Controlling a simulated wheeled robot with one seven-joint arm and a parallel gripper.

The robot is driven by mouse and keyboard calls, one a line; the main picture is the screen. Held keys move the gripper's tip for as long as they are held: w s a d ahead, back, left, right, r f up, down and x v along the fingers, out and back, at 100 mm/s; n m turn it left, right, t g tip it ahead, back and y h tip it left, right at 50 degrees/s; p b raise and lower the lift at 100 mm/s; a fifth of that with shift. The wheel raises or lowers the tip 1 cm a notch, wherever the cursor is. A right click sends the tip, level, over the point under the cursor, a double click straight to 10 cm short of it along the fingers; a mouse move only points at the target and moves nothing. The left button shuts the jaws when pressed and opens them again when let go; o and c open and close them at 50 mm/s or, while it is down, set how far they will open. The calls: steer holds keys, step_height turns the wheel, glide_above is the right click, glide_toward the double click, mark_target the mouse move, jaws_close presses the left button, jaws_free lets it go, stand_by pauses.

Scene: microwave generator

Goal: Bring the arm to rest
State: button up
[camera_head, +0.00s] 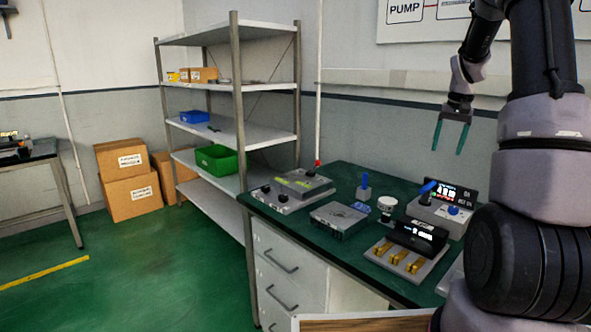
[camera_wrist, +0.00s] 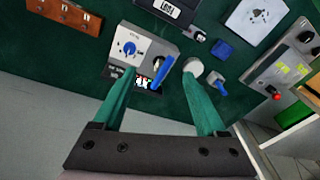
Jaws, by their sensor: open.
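My gripper (camera_head: 453,135) hangs with its two green fingers pointing down, above the back part of the green bench (camera_head: 345,180). The fingers are apart and nothing is between them in the head view. In the wrist view my gripper (camera_wrist: 165,110) is also open. Beyond its fingers lies a grey unit with a blue knob, a blue lever and a lit display (camera_wrist: 140,55). The same unit (camera_head: 437,211) shows in the head view below and in front of my gripper. My arm fills the right side of the head view.
On the bench stand a grey box with a red knob (camera_head: 304,181), a flat grey device (camera_head: 339,220), a white round part (camera_head: 387,203) and a base with brass-coloured pieces (camera_head: 402,258). A shelf rack (camera_head: 236,90) stands left of the bench. Open green floor lies further left.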

steer(key=s+a+r+t, duration=0.3)
steer(key=s+a+r, duration=0.9)
steer(key=a+r, duration=0.15)
steer(key=s+a+t+y, duration=0.1)
steer(key=s+a, duration=0.4)
steer(key=s, duration=0.3)
steer(key=s+a+n+t, duration=0.1)
steer(key=s+a, duration=0.3)
steer(key=s, duration=0.5)
steer(key=shift+a+r+y, duration=0.4)
steer(key=shift+r, duration=0.05)
